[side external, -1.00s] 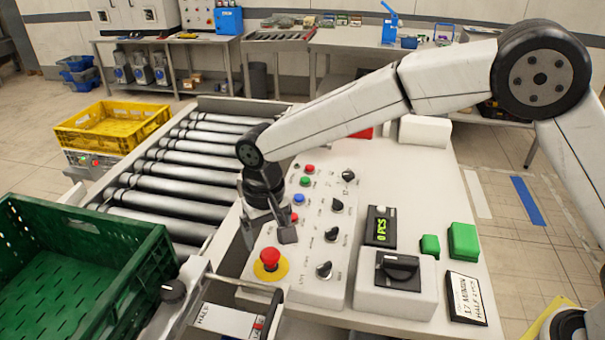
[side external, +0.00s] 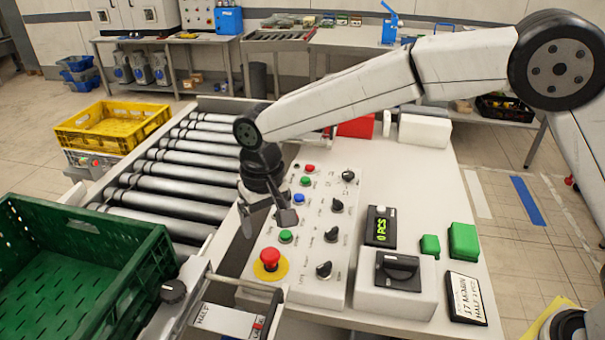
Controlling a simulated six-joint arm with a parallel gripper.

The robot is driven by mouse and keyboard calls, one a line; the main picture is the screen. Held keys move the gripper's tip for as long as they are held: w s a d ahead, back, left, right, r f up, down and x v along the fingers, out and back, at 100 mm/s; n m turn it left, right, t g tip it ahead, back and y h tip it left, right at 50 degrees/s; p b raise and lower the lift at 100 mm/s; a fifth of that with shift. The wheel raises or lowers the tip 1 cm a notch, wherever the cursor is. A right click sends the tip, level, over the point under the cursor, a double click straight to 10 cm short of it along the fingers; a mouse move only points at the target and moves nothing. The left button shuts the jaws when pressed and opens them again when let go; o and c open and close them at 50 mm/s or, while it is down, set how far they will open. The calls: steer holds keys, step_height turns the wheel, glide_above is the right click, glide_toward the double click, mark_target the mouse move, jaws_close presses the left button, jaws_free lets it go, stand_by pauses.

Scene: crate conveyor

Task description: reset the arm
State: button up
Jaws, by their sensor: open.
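My gripper (side external: 266,218) hangs over the left edge of the button panel (side external: 311,258), fingers pointing down. It is open, with nothing visible between the fingers. A green button (side external: 286,236) shows just below and right of the fingers, and a red mushroom button on a yellow base (side external: 270,258) sits nearer the camera. My gripper looks apart from both. A blue button (side external: 299,199), another green button (side external: 305,181) and a red button (side external: 310,168) lie to its right and behind. Several black knobs, including one at the front (side external: 324,269), line the panel's right side.
A roller conveyor (side external: 165,185) runs left of the panel. A green crate (side external: 140,265) stands at front left, a yellow crate (side external: 72,140) behind it. On the white table are a counter display (side external: 380,227), a rotary switch box (side external: 398,300), green blocks (side external: 463,241) and a sign (side external: 466,297).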

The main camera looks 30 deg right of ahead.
mark_target(270, 253)
steer(key=shift+f, duration=4)
steer(key=shift+r, duration=0.1)
steer(key=shift+f, duration=0.55)
steer(key=r, duration=0.7)
steer(key=shift+d+r, duration=0.2)
steer(key=shift+r, duration=0.2)
steer(key=s+d+t, duration=0.1)
steer(key=s+d, duration=0.1)
steer(key=d, duration=0.9)
steer(key=shift+s+d+f, duration=0.3)
steer(key=shift+s, duration=0.1)
